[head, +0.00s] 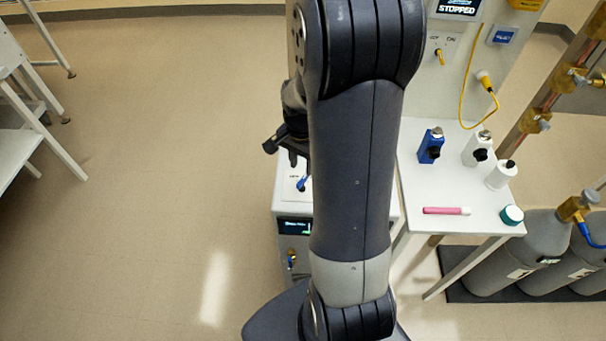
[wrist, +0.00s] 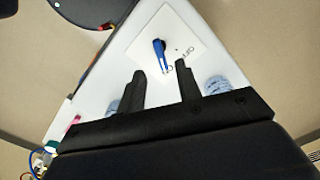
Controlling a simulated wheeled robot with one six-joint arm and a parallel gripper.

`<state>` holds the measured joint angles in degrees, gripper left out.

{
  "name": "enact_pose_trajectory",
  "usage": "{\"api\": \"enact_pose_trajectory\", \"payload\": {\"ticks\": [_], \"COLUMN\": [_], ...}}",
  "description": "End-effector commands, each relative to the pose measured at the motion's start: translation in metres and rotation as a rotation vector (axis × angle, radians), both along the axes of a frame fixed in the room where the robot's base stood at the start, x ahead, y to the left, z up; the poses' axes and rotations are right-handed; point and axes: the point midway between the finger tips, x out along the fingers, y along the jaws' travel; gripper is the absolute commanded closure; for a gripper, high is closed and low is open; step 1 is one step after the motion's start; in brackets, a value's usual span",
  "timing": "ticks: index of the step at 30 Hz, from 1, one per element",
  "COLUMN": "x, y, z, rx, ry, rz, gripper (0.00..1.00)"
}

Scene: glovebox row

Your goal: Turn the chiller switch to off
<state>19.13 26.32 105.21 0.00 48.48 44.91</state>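The chiller (head: 285,215) is a white box below my arm in the head view, with a small dark display on its front. The chiller switch is a blue lever (wrist: 160,54) on a white plate (wrist: 188,38) on its top. Lettering shows on the plate beside the lever, partly hidden by a finger; I cannot tell the switch's setting for sure. My gripper (wrist: 163,82) is open and empty, its fingertips just short of the lever in the picture. In the head view the lever (head: 302,184) shows beside my arm, below the gripper.
At right a white table (head: 440,185) holds a blue bottle (head: 430,146), white bottles (head: 477,148), a pink marker (head: 446,210) and a teal-lidded jar (head: 511,215). A white bench (head: 18,150) is at left; the floor between is clear.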

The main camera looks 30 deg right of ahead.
Motion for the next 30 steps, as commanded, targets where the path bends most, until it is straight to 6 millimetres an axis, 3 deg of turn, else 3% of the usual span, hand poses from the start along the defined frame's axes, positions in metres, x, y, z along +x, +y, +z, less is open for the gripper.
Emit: {"api": "enact_pose_trajectory", "payload": {"ticks": [6, 12, 23, 30], "x": [-0.001, -0.001, 0.000, 0.000], "y": [0.000, 0.000, 0.000, 0.000], "z": [-0.036, -0.053, -0.058, -0.058], "rx": [0.001, 0.001, 0.000, 0.000], "ry": [0.004, 0.003, 0.000, 0.000], "rz": [0.000, 0.000, 0.000, 0.000], "gripper": [0.67, 0.67, 0.67, 0.85]}}
